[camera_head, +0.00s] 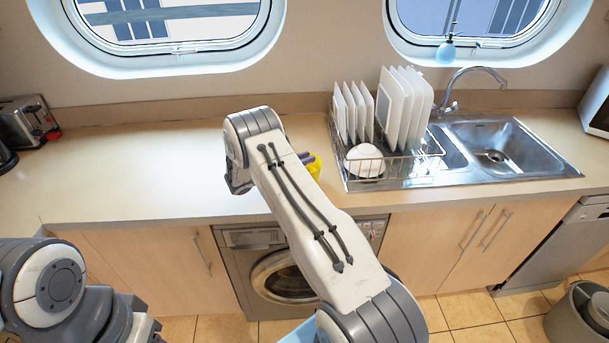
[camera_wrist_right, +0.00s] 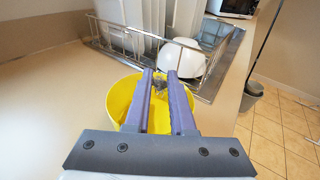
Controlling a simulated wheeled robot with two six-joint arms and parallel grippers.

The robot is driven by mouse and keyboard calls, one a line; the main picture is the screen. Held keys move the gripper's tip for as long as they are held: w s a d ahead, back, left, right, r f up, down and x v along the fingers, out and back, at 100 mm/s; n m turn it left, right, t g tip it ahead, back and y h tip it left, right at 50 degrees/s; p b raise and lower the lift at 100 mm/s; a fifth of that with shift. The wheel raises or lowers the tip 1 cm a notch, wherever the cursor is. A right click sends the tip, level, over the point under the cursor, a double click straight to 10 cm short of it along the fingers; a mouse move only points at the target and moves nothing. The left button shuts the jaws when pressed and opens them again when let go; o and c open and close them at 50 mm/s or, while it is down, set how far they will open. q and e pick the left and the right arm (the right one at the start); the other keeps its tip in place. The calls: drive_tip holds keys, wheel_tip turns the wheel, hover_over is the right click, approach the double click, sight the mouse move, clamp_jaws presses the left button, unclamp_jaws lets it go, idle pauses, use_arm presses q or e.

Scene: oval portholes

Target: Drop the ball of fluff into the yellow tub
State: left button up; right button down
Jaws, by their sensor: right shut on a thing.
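The yellow tub (camera_wrist_right: 120,98) stands on the counter in the right wrist view, below and around my fingertips in the picture. In the head view only a bit of the tub (camera_head: 315,168) shows past my right arm. My right gripper (camera_wrist_right: 161,78) has purple fingers that point over the tub. It is shut on a small grey ball of fluff (camera_wrist_right: 160,86), seen between the fingertips. In the head view the fluff is hidden by my arm. My left arm shows at the lower left of the head view, but its fingers do not.
A wire dish rack (camera_head: 392,170) with white plates and a white bowl (camera_head: 365,160) stands just beyond the tub, beside the steel sink (camera_head: 500,145). A toaster (camera_head: 28,122) stands at the far left. The counter (camera_head: 140,170) left of my right arm is clear.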

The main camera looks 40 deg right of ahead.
drive_tip(key=c, duration=0.7)
unclamp_jaws()
drive_tip(key=a+b, duration=0.1)
drive_tip(key=a, duration=0.2)
drive_tip(key=a+r+b, duration=0.1)
drive_tip(key=a, duration=0.3)
drive_tip(key=a+b, duration=0.1)
drive_tip(key=a, duration=0.2)
drive_tip(key=shift+s+a+r+b, duration=0.2)
drive_tip(key=shift+a+r+b, duration=0.05)
drive_tip(key=shift+r+b, duration=0.05)
